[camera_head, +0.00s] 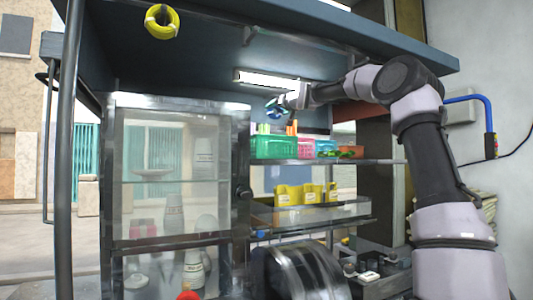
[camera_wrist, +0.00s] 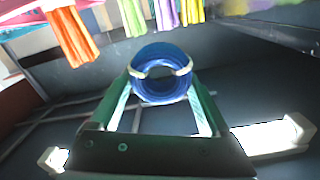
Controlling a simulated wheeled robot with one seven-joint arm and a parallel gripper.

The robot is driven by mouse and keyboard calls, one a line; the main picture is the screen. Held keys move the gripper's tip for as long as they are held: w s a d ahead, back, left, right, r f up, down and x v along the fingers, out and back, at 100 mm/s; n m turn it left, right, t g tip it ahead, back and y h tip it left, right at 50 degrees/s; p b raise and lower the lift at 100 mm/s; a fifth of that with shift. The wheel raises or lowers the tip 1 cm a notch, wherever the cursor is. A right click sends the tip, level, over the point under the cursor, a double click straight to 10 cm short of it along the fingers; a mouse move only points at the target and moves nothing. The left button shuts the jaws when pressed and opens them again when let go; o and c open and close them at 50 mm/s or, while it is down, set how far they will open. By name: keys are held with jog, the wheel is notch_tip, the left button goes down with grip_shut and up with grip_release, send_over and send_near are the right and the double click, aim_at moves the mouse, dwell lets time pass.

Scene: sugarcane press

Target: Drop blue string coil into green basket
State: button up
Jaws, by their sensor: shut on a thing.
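The blue string coil (camera_wrist: 162,56) is held between the two fingers of my gripper (camera_wrist: 160,72) in the wrist view. The coil (camera_head: 273,110) also shows small in the head view, at the tip of my gripper (camera_head: 284,104). My gripper is shut on it and holds it in the air under the canopy. The green basket (camera_head: 271,148) sits on the upper shelf, below and slightly left of the coil, with a clear gap between them. The basket's inside is mostly hidden in the head view.
Yellow packs (camera_head: 297,195) are on the shelf below. A glass cabinet (camera_head: 180,180) stands left. A lit lamp (camera_head: 264,79) is overhead. Coloured bundles (camera_wrist: 72,35) show in the wrist view.

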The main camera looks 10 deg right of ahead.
jog(key=shift+f, duration=2.35)
jog(key=o, duration=1.2)
jog(key=shift+s, duration=0.15)
jog(key=v, duration=0.6)
jog(key=shift+s+d, duration=0.3)
jog(key=shift+d, duration=0.05)
jog(key=shift+v, duration=1.9)
jog(key=shift+a, duration=0.15)
